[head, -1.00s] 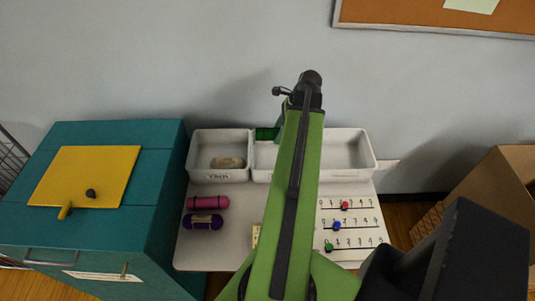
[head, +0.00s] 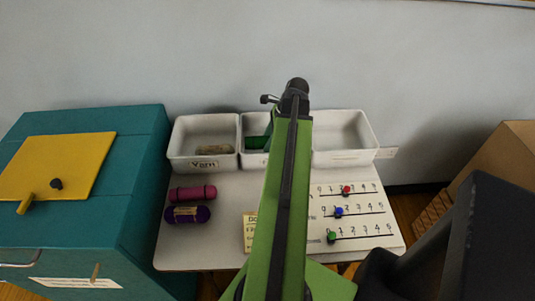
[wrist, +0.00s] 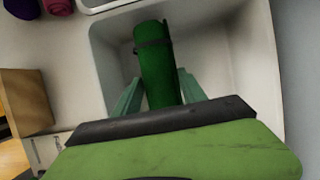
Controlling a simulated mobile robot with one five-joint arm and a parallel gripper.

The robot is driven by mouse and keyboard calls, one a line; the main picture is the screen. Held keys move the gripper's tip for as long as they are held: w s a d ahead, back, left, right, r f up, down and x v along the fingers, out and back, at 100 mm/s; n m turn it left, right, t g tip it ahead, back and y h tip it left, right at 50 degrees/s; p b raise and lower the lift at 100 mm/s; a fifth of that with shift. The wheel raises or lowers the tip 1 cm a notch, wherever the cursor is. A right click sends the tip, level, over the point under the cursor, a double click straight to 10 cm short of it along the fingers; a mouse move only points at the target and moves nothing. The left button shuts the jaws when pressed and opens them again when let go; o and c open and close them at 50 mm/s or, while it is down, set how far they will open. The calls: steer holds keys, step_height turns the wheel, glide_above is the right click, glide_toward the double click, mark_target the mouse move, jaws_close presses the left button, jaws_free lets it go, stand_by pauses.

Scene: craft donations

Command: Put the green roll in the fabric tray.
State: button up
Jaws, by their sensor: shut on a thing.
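The green roll (head: 257,143) shows left of my arm in the head view, within the outline of the middle white tray (head: 252,159). That tray's label is mostly hidden by my arm, so I cannot read it. In the wrist view my gripper (wrist: 160,78) is shut on the green roll (wrist: 155,55), which has a dark band near its far end. There the roll is inside the outline of a white tray (wrist: 222,50). I cannot tell whether it touches the tray floor. My arm hides the gripper in the head view.
The left tray (head: 178,162), labelled Yarn, holds a beige thing (head: 214,149). The right tray (head: 345,157) looks empty. A pink roll (head: 193,193) and a purple roll (head: 187,215) lie in front. A slider board (head: 350,212) is at right, a teal cabinet (head: 135,165) at left.

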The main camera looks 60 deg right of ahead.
step_height(320, 180, down, 5)
steer(key=b, duration=0.4)
steer(key=shift+r, duration=0.4)
steer(key=shift+f, duration=0.15)
steer(key=o, duration=1.4)
steer(key=shift+r+p, duration=0.4)
steer(key=p+v, duration=1)
steer(key=v, duration=0.1)
steer(key=shift+s+r+p, duration=0.1)
steer(key=shift+r+p, duration=0.25)
steer(key=shift+p, duration=0.05)
steer(key=shift+f, duration=0.1)
